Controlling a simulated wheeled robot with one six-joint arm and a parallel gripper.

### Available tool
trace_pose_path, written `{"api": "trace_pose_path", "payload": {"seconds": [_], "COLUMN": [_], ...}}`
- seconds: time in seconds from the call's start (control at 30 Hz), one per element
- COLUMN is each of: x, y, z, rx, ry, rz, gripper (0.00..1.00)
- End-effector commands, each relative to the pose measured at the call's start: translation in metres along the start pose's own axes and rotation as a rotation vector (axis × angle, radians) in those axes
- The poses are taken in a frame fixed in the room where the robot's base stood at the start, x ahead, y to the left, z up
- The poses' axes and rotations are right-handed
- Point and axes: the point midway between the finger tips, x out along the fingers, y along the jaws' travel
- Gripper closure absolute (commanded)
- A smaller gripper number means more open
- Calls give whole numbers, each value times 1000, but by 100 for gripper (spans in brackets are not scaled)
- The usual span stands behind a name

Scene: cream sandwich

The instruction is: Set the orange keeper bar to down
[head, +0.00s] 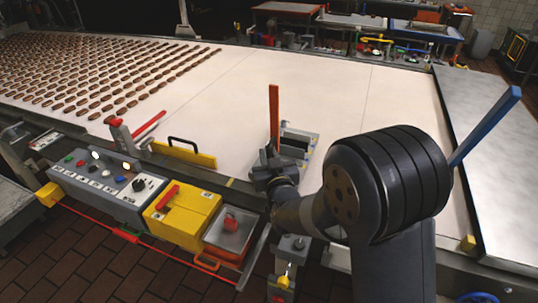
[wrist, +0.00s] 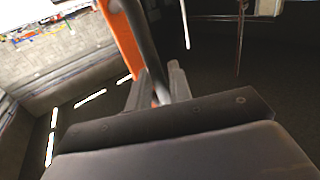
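The orange keeper bar (head: 274,115) stands nearly upright in the head view, its lower end by a grey frame (head: 299,142) at the near edge of the pale belt. My gripper (head: 268,172) is low, right beside the bar's lower end. In the wrist view the orange bar (wrist: 122,40) slants down behind the left finger, with a bit of orange between the fingers. My fingers (wrist: 158,82) stand apart there, with a dark grey rod (wrist: 148,35) passing down between them. Whether they press on anything cannot be told.
A blue bar (head: 486,125) sticks up at the right by a metal plate (head: 480,180). A yellow guard with a black handle (head: 188,152), a button panel (head: 105,180) and a yellow box (head: 182,215) stand left of my gripper. Brown sandwiches (head: 100,70) lie on the belt's left; its middle is clear.

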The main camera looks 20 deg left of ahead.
Motion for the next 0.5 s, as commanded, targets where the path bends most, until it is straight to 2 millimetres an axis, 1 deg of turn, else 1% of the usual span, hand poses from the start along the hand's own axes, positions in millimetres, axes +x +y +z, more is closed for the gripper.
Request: {"api": "trace_pose_path", "payload": {"seconds": [0.1,0.13,0.3,0.37,0.5], "x": [0,0,0,0,0], "y": [0,0,0,0,0], "z": [0,0,0,0,0], "rx": [0,0,0,0,0], "ry": [0,0,0,0,0], "rz": [0,0,0,0,0], "gripper": [80,82,96,100,100]}}
